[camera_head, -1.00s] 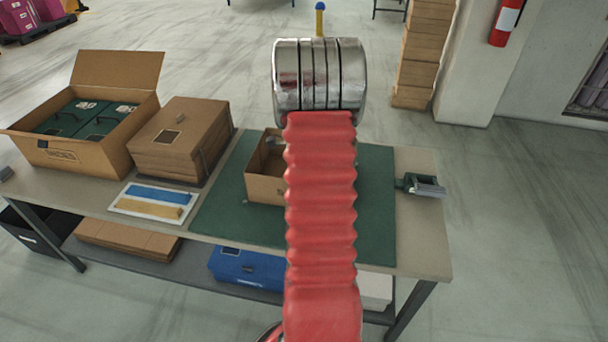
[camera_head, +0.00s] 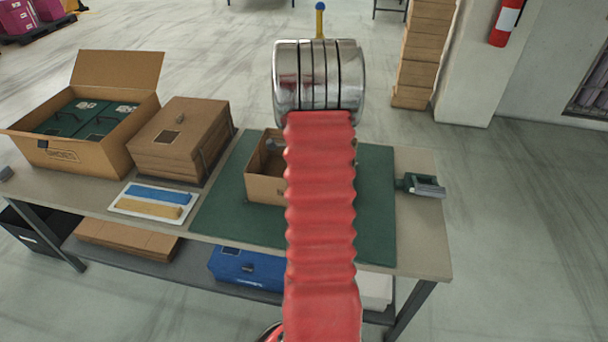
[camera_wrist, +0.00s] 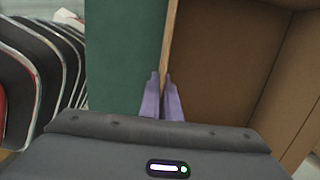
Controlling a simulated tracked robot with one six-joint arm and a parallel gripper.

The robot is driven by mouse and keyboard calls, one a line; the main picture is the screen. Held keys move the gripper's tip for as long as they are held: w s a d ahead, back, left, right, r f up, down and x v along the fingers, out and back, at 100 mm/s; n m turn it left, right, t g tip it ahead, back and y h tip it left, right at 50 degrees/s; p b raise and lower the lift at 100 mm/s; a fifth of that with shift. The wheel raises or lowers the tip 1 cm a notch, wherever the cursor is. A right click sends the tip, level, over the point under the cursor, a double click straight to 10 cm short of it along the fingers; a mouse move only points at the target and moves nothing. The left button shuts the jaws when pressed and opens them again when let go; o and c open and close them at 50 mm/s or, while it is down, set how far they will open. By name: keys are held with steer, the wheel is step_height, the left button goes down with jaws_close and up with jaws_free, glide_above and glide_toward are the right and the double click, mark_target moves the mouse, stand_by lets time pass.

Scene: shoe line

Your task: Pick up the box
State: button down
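The open cardboard box (camera_head: 265,190) stands on the green mat (camera_head: 225,205), partly hidden behind my red arm in the head view. In the wrist view, the box's brown inside (camera_wrist: 225,60) fills the right side, and one wall runs toward me, its rim seen edge-on. My gripper (camera_wrist: 161,85) has its two purple fingers close together, one on each side of that wall. They look shut on it, the left finger outside over the mat and the right finger inside. The head view hides the fingers behind the arm.
A stack of flat cartons (camera_head: 180,140) and an open carton with green boxes (camera_head: 75,155) stand left on the table. A tray with blue and yellow strips (camera_head: 155,203) lies in front. A tape dispenser (camera_head: 422,186) sits at the right edge.

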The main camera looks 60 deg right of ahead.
stand_by(0.6)
step_height(320, 180, up, 10)
stand_by(0.5)
stand_by(0.5)
